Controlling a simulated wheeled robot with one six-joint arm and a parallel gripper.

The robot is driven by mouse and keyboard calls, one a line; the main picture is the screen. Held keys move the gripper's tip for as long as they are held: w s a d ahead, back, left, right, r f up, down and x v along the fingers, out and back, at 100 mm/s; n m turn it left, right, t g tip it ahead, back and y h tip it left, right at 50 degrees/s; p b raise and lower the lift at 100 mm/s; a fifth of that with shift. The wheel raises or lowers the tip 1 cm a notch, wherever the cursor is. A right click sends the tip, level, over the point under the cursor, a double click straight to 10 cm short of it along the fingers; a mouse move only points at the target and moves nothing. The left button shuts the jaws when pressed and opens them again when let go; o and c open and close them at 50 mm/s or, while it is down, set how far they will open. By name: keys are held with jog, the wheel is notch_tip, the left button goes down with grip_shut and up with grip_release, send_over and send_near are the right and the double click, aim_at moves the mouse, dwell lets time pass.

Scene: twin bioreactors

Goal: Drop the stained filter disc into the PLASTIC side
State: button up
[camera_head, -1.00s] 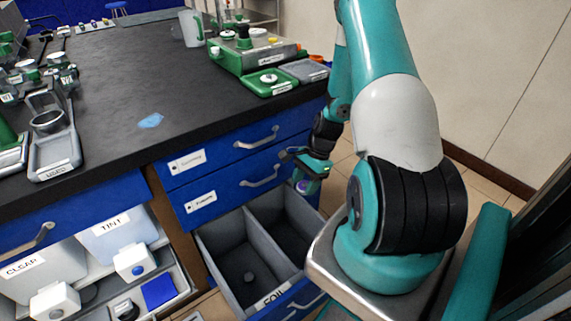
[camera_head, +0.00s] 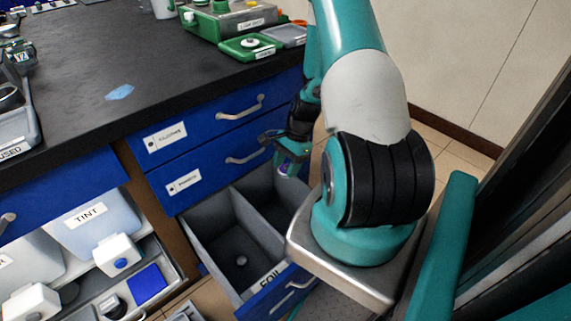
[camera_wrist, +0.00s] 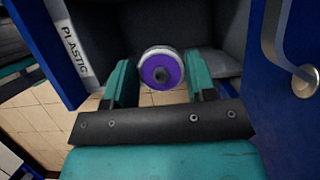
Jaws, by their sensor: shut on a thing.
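My gripper (camera_wrist: 161,85) is shut on the stained filter disc (camera_wrist: 160,69), a pale-rimmed disc with a purple face and dark centre, held between the two teal fingers in the wrist view. The head view shows my gripper (camera_head: 285,160) small, by the rear right of the open two-compartment drawer (camera_head: 219,213). The PLASTIC label (camera_wrist: 74,50) is on the drawer edge at left in the wrist view. Grey bin walls lie beyond the disc. In the head view the PLASTIC label is hidden and my arm covers part of the right compartment. I cannot tell the disc's exact height.
The left compartment has a FOIL label (camera_head: 270,279) and a small dark round thing (camera_head: 241,261) inside. Closed blue drawers (camera_head: 215,142) with handles stand behind. A TINT bin (camera_head: 95,222) is at lower left. Tiled floor (camera_wrist: 50,112) shows beside the drawer.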

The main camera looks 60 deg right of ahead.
jog(key=o, duration=1)
jog(key=shift+r, duration=0.1)
jog(key=p+v, duration=0.3)
jog(key=v, duration=1.4)
jog(key=shift+w+r, duration=0.1)
jog(key=shift+r, duration=0.05)
